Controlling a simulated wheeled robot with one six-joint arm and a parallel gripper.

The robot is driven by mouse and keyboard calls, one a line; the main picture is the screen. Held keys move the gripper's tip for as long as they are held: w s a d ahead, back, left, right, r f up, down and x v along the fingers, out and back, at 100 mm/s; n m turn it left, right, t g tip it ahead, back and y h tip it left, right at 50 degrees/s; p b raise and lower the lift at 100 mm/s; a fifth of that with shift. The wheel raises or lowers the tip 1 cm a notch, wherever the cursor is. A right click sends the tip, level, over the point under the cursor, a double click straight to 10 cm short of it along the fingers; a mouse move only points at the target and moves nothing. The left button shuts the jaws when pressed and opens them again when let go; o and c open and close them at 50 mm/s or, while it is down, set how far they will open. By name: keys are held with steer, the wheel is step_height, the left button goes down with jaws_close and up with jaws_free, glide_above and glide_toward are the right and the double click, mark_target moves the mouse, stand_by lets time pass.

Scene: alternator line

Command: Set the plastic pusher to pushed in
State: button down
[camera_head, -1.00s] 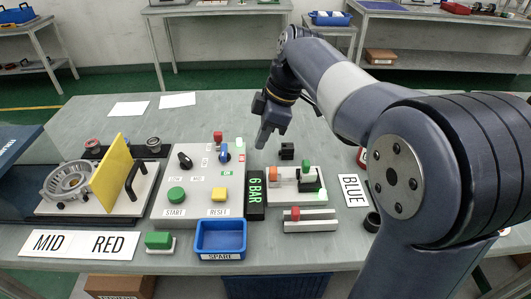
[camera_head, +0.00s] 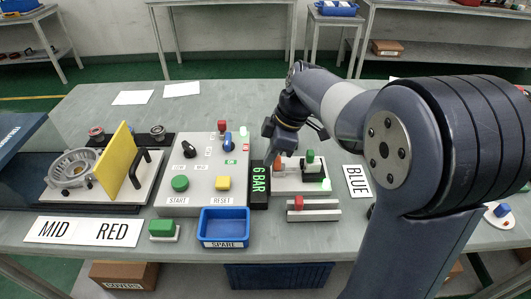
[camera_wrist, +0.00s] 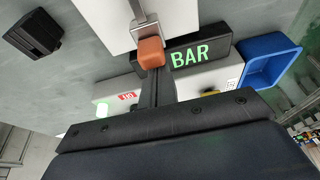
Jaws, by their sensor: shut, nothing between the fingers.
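The orange pusher (camera_wrist: 151,52) is a small rounded block on the end of a metal rod at the edge of a white base plate. It also shows, partly hidden by my gripper, in the head view (camera_head: 277,165). My gripper (camera_head: 267,163) is shut and empty, lowered at the left side of the pusher. In the wrist view its closed fingertips (camera_wrist: 154,74) are right beside the orange block; I cannot tell whether they touch it. The white base plate (camera_head: 291,187) also carries a black block with a green top (camera_head: 310,158).
A black "6 BAR" display (camera_head: 259,186) stands just left of the plate, beside the grey control panel (camera_head: 197,202). A grey rail with a red slider (camera_head: 299,203) and a blue SPARE bin (camera_head: 223,239) lie in front. A "BLUE" card (camera_head: 356,182) lies to the right.

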mark_target(282, 167)
steer(key=shift+d, duration=0.1)
steer(key=shift+d, duration=1.4)
steer(key=a, duration=0.3)
steer(key=shift+a, duration=0.2)
steer(key=shift+w+a+r, duration=0.15)
steer(key=shift+a+r, duration=0.1)
steer(key=shift+r, duration=0.55)
steer(key=v, duration=0.8)
steer(key=shift+d+r+p, duration=0.15)
steer(key=shift+d+p, duration=0.05)
steer(key=shift+p, duration=0.2)
